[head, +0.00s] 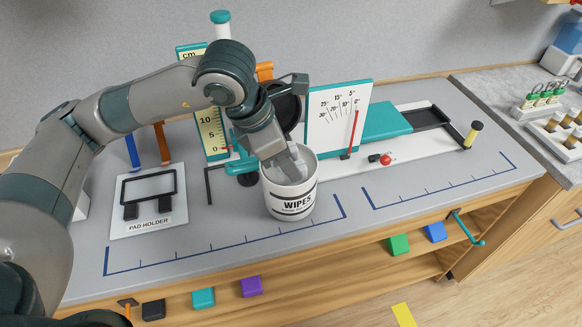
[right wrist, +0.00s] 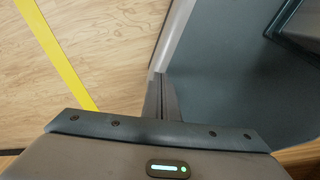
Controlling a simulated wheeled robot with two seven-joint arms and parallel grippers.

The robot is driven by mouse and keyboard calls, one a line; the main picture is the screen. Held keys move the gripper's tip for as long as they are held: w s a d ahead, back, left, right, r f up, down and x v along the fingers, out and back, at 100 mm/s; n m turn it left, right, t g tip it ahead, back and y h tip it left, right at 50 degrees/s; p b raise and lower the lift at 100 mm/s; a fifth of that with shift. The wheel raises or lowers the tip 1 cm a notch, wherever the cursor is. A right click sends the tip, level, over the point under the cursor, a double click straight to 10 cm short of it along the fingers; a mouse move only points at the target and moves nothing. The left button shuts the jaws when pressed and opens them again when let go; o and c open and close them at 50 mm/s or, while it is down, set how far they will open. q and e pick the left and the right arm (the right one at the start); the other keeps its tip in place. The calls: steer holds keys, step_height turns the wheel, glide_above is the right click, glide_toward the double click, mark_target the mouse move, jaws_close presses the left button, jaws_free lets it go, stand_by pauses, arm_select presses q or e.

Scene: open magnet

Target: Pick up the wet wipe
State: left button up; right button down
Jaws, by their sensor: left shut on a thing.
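A white canister labelled WIPES (head: 291,204) stands upright on the bench's grey top. My left gripper (head: 290,170) reaches down into its open mouth from above left. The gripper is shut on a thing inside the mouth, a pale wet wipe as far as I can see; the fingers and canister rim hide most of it. My right gripper (right wrist: 160,97) shows only in the right wrist view, with its dark fingers together and nothing visible between them.
A pad holder (head: 148,200) lies left of the canister. A dial panel (head: 338,118) and a teal-and-white track (head: 385,122) stand behind and to the right. Coloured blocks (head: 251,286) sit along the bench front. The front strip of the top is clear.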

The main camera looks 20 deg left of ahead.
arm_select(q)
steer(key=shift+r, duration=0.2)
arm_select(e)
steer(key=shift+f, duration=0.15)
